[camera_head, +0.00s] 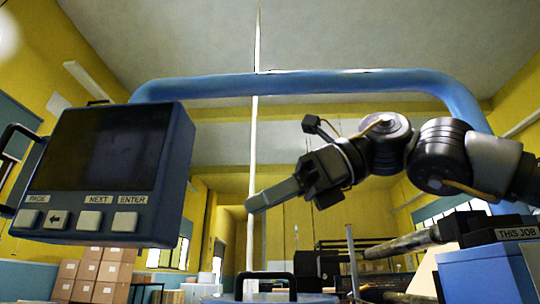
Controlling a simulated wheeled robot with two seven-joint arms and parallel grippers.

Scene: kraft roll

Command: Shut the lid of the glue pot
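No glue pot can be made out for certain. At the bottom edge, a pale blue top (262,297) with a black arched handle (266,275) shows only in part; I cannot tell whether it is the pot's lid. My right gripper (252,204) is raised in the middle of the view, pointing left and slightly down, well above that handle. It shows from the side, so the gap between its fingers is hidden. Nothing visible hangs from it. My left gripper is out of view.
A blue-cased screen (105,160) with buttons hangs large at the left, below a blue tube arch (300,83). A blue box (488,275) and a "THIS JOB" sign (515,233) stand at the lower right. Cartons (95,275) are stacked behind at the lower left.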

